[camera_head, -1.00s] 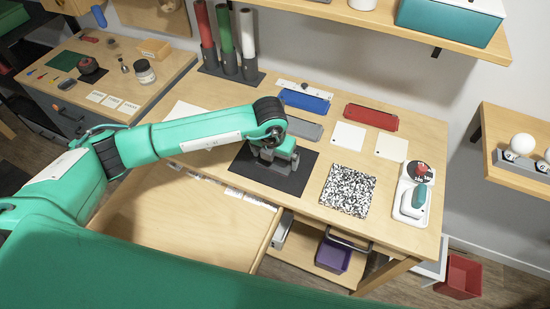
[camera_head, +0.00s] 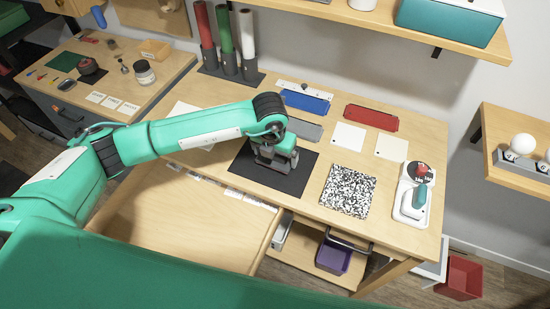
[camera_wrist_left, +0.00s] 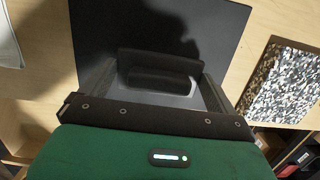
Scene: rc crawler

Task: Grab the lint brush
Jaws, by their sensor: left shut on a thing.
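My left gripper (camera_head: 275,160) is low over a black mat (camera_head: 299,176) on the wooden desk. In the left wrist view, a dark object with a bar-like grip, apparently the lint brush (camera_wrist_left: 158,68), sits between the fingers of my left gripper (camera_wrist_left: 155,88), which is shut on it. The black mat (camera_wrist_left: 205,22) lies beneath. In the head view the brush is hidden behind the gripper. I cannot tell whether the brush touches the mat. My right gripper is not in view.
A speckled black-and-white square (camera_head: 347,191) lies right of the mat, with a white base holding a teal-handled tool (camera_head: 414,197) beyond it. Blue (camera_head: 305,101) and red (camera_head: 371,117) trays lie behind. Upright rolls (camera_head: 226,40) stand at the back left. An open drawer (camera_head: 180,218) is in front.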

